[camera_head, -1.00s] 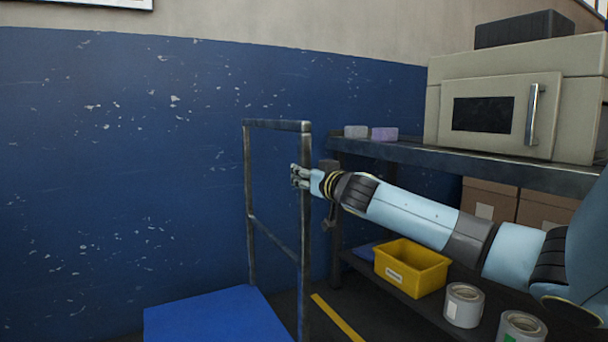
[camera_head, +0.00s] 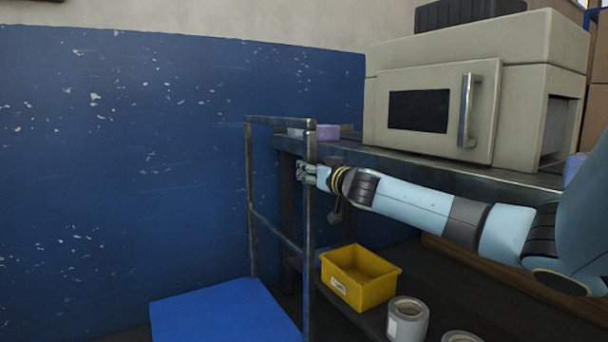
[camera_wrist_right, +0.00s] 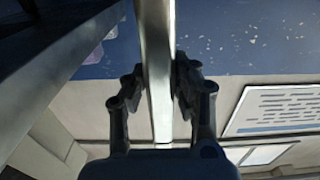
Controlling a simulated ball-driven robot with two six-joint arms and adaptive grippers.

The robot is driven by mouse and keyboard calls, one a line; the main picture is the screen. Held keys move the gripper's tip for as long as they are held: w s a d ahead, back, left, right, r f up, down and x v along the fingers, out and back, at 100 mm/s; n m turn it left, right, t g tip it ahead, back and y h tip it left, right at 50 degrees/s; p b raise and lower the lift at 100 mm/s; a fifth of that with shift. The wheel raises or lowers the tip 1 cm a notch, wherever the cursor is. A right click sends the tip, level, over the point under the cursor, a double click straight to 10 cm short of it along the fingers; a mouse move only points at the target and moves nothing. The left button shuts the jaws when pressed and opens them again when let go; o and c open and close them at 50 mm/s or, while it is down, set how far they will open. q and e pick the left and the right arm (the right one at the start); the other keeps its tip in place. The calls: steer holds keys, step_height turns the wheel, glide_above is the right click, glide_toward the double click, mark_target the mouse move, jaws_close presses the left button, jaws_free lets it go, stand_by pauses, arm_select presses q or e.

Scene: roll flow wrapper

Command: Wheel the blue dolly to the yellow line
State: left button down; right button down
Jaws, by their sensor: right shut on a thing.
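The blue dolly (camera_head: 222,314) stands at the lower middle of the head view, with a flat blue deck and an upright grey metal handle frame (camera_head: 250,180). My right gripper (camera_head: 305,172) is shut on the near upright post of that frame, below its top bar. In the right wrist view the post (camera_wrist_right: 157,60) runs between the two fingers of my right gripper (camera_wrist_right: 160,80). The dolly's wheels are out of view. The yellow line does not show now. My left gripper is not in view.
A metal workbench (camera_head: 480,170) right of the dolly carries a large beige machine (camera_head: 470,90) and a small purple block (camera_head: 328,132). A scuffed blue wall (camera_head: 120,180) stands behind.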

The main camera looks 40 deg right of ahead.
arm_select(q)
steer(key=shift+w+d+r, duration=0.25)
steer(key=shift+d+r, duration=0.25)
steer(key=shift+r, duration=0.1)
arm_select(e)
steer(key=shift+s+d, duration=0.15)
steer(key=shift+d, duration=0.5)
steer(key=shift+s+d, duration=0.15)
steer(key=shift+d, duration=0.5)
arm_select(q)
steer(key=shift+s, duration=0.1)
arm_select(e)
steer(key=c, duration=1)
jaws_free()
steer(key=shift+s+d, duration=0.15)
steer(key=shift+d, duration=0.05)
steer(key=shift+c, duration=0.2)
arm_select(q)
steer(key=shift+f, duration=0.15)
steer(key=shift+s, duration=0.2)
arm_select(e)
steer(key=shift+a+r, duration=0.1)
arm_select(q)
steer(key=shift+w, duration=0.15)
arm_select(e)
step_height(320, 180, up, 10)
steer(key=shift+f, duration=0.2)
